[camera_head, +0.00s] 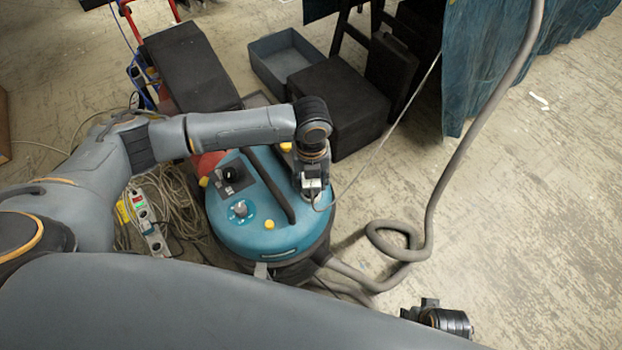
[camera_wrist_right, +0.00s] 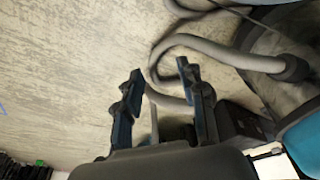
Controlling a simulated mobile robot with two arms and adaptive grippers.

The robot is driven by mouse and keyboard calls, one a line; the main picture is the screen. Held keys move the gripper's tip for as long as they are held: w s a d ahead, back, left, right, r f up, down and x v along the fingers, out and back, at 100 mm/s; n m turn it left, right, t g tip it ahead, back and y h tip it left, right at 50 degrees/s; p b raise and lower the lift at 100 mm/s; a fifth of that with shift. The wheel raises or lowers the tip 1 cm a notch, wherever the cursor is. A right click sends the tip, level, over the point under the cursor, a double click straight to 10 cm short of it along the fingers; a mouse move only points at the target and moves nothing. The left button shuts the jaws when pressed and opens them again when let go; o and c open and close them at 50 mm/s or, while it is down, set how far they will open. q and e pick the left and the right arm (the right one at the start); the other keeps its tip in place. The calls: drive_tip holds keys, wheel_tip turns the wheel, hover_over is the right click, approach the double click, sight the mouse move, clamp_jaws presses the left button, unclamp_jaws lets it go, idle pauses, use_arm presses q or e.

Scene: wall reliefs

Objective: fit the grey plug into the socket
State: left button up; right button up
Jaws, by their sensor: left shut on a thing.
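My left gripper (camera_head: 313,192) points down over the right side of the blue vacuum's top. It is shut on the grey plug, which is mostly hidden by the fingers. A thin grey cable (camera_head: 378,150) runs from there up to the right. A white power strip (camera_head: 150,232) with sockets lies on the floor left of the vacuum, apart from the gripper. A dark round fitting (camera_head: 231,172) sits on the vacuum's panel; I cannot tell whether it is a socket. My right gripper (camera_wrist_right: 162,80) is open and empty above the floor; it also shows at the lower right of the head view (camera_head: 430,308).
The blue vacuum (camera_head: 262,238) has a thick grey hose (camera_head: 425,235) looping to its right. Coiled cables (camera_head: 178,200) lie beside the power strip. Dark cases (camera_head: 338,105), a blue-grey bin (camera_head: 283,58) and a blue curtain (camera_head: 490,60) stand behind.

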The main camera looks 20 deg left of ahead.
drive_tip(key=shift+w+f, duration=0.1)
drive_tip(key=shift+f, duration=0.15)
use_arm(q)
drive_tip(key=shift+f, duration=0.15)
drive_tip(key=shift+f, duration=0.2)
use_arm(e)
drive_tip(key=shift+r, duration=0.4)
use_arm(q)
drive_tip(key=shift+f, duration=0.15)
use_arm(e)
drive_tip(key=shift+s+r, duration=0.15)
drive_tip(key=shift+s, duration=0.1)
use_arm(q)
drive_tip(key=shift+f+b, duration=0.45)
drive_tip(key=shift+f, duration=0.2)
drive_tip(key=o, duration=1.2)
use_arm(e)
drive_tip(key=shift+w+r, duration=0.25)
drive_tip(key=shift+r, duration=0.3)
drive_tip(key=shift+w+r, duration=0.25)
drive_tip(key=shift+r, duration=0.3)
use_arm(q)
drive_tip(key=shift+r, duration=0.1)
use_arm(e)
drive_tip(key=shift+s+d+f, duration=0.1)
drive_tip(key=shift+s, duration=0.05)
